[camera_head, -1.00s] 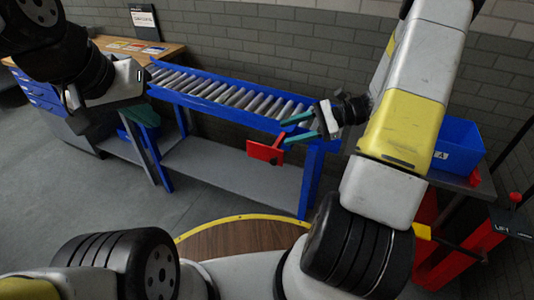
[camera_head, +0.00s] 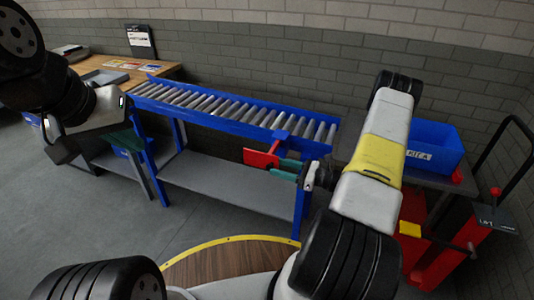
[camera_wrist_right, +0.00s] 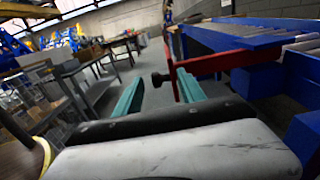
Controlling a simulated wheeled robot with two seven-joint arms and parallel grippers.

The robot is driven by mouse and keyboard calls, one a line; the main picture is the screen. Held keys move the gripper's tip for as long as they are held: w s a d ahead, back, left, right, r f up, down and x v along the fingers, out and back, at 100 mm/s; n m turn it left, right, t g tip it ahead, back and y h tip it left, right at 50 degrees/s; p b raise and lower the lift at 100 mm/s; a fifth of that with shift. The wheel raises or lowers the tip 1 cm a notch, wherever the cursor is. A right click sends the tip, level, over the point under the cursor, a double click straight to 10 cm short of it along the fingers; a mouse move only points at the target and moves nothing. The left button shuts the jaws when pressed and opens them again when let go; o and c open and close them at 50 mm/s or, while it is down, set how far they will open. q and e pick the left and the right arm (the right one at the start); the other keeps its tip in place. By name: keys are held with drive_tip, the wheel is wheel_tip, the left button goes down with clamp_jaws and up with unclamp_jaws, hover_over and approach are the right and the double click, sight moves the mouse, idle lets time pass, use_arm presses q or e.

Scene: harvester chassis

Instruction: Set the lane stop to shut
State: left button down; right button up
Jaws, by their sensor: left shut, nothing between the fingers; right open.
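The lane stop is a red plate (camera_head: 261,159) at the near side of the roller conveyor (camera_head: 215,120), by its right end. In the right wrist view it appears as a red bar (camera_wrist_right: 218,62) reaching to the conveyor's blue frame, with a black knob (camera_wrist_right: 160,78) at its near end. My right gripper (camera_head: 279,168) is open, its teal fingertips close to the red plate. In the wrist view the knob shows between the fingers (camera_wrist_right: 160,88); contact cannot be told. My left gripper (camera_head: 121,143) is shut and empty, near the conveyor's left end.
A blue bin (camera_head: 432,148) stands on a side table at the right, beside a red cart (camera_head: 440,255). A wooden bench (camera_head: 115,72) is at the back left. A grey shelf (camera_head: 225,185) lies under the conveyor. The near floor left of centre is clear.

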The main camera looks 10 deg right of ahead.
drive_tip(key=shift+x, duration=0.8)
drive_tip(key=c, duration=1)
drive_tip(key=shift+a, duration=0.1)
clamp_jaws()
